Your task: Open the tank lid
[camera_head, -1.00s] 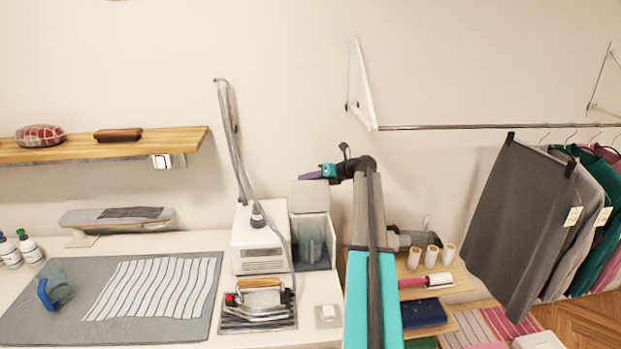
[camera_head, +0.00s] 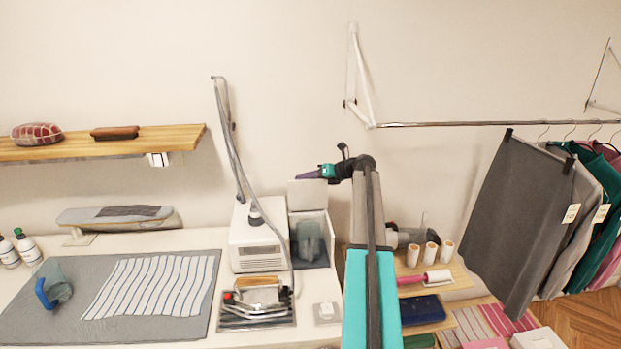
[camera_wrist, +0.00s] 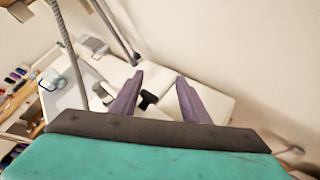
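The white steam station (camera_head: 258,245) stands on the table, with a tank compartment (camera_head: 325,255) at its right that holds a clear bluish tank (camera_head: 308,240). A pale lid panel (camera_head: 308,196) stands upright at the back of this compartment, whose top looks uncovered. My gripper (camera_head: 308,175) is just above the panel's top edge, pointing left; I cannot tell if it touches. In the wrist view my purple fingers (camera_wrist: 158,80) are spread apart with nothing gripped. A small black part (camera_wrist: 148,99) shows between them against a white surface.
A grey hose rises from the station. An iron (camera_head: 258,297) rests in front of it. A jug with a blue handle (camera_head: 52,287) and a striped cloth (camera_head: 152,287) lie on the grey mat (camera_head: 30,325). A wooden shelf (camera_head: 170,140) and a clothes rail (camera_head: 470,124) flank the arm.

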